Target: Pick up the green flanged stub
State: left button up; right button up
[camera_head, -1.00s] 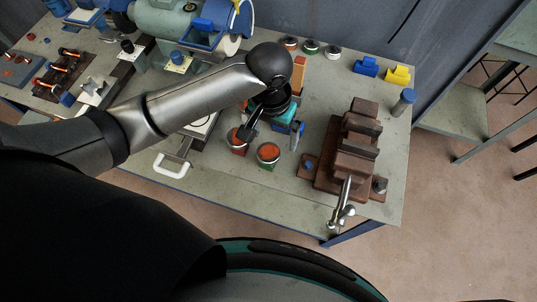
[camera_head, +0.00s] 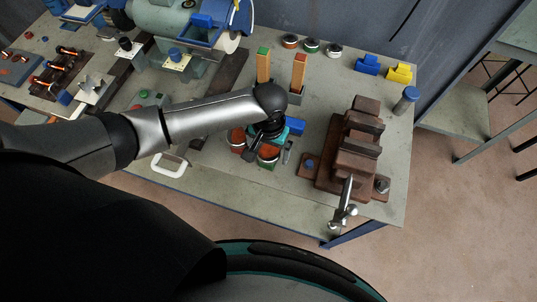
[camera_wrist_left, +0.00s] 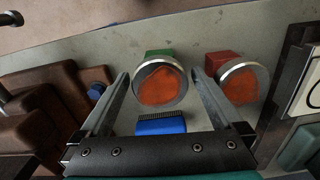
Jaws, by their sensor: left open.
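The green flanged stub (camera_head: 268,163) stands near the front of the bench, with a metal rim and an orange face, partly hidden under my left gripper in the head view. In the left wrist view the green stub (camera_wrist_left: 160,86) shows its orange face, with some green behind it. My left gripper (camera_wrist_left: 159,74) is open, with one finger on each side of the green stub. In the head view my left gripper (camera_head: 267,150) is just above the stub. A similar red stub (camera_wrist_left: 240,80) stands beside it, outside the fingers. My right gripper is not in view.
A blue-backed brush (camera_wrist_left: 160,124) lies close to the green stub. A brown vise (camera_head: 352,158) stands to the right. Orange blocks with green (camera_head: 263,66) and red (camera_head: 299,72) tops stand behind. Several more stubs (camera_head: 311,47) line the back edge.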

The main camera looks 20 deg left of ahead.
pick_arm(q)
notch_tip(320, 180, down, 4)
jog(key=shift+r+b, duration=0.2)
jog(key=shift+b, duration=0.1)
grip_shut()
dwell(0.7)
